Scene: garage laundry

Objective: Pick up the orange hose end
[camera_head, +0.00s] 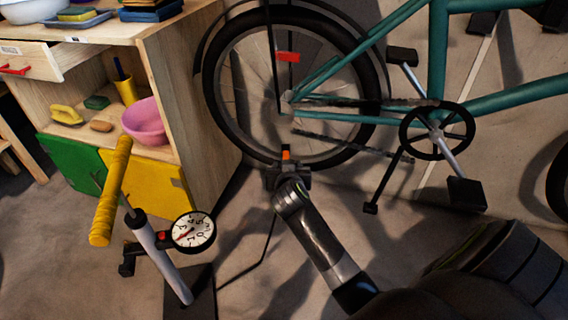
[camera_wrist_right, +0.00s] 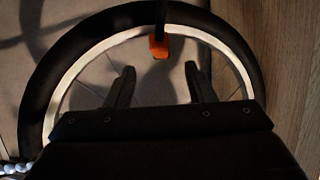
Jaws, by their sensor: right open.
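The orange hose end (camera_head: 286,154) shows in the head view just beyond my right gripper (camera_head: 287,168), in front of the bicycle's rear wheel. In the right wrist view the orange end (camera_wrist_right: 158,48) sits ahead of the open fingers of that gripper (camera_wrist_right: 158,78), roughly centred between them, with a dark length running up from it. The fingers are apart with nothing between them; I cannot tell the exact depth gap. My left gripper is not in view.
A floor pump (camera_head: 160,250) with a yellow handle and a round gauge (camera_head: 193,231) stands left of my right arm. The teal bicycle (camera_head: 438,60) stands behind. A wooden cabinet (camera_head: 190,80) with a pink bowl (camera_head: 146,121) stands left.

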